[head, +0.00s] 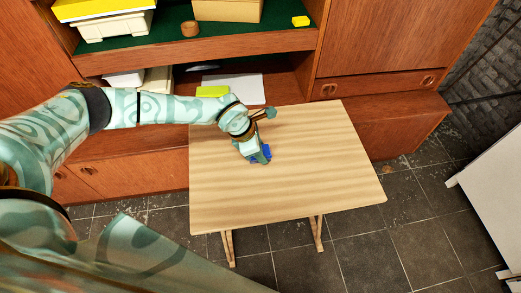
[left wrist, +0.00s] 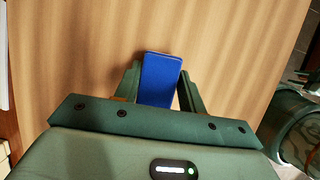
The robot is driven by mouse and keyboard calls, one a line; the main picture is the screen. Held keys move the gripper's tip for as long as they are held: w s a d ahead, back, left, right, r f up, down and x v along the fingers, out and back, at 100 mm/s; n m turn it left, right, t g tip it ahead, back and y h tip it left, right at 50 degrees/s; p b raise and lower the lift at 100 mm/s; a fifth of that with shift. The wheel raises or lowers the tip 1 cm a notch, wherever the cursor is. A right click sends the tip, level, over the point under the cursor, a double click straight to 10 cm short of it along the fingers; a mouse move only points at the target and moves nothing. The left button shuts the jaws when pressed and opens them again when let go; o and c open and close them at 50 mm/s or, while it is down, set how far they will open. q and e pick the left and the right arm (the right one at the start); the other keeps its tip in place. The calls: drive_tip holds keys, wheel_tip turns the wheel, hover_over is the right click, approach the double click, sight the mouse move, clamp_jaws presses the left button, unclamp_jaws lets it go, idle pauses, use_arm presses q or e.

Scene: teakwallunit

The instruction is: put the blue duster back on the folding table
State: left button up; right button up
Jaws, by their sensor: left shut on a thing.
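The blue duster (left wrist: 160,80) is a flat blue block between the two fingers of my left gripper (left wrist: 160,85) in the left wrist view. The gripper is shut on it. In the head view the left gripper (head: 256,157) is over the middle of the folding table (head: 320,185), and a small part of the duster (head: 266,151) shows beside the fingers. The table has a light wood top. I cannot tell whether the duster touches the tabletop. My right gripper is not in view.
A teak wall unit (head: 370,40) stands behind the table. Its shelves hold a yellow block (head: 301,21), a small brown pot (head: 190,29), a cardboard box (head: 228,10) and white paper (head: 240,88). A white piece of furniture (head: 490,190) stands at right. The tabletop around the gripper is clear.

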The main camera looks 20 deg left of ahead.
use_arm(q)
drive_tip(key=o, duration=0.9)
drive_tip(key=p+v, duration=0.4)
drive_tip(key=v, duration=0.8)
drive_tip(key=shift+r, duration=0.15)
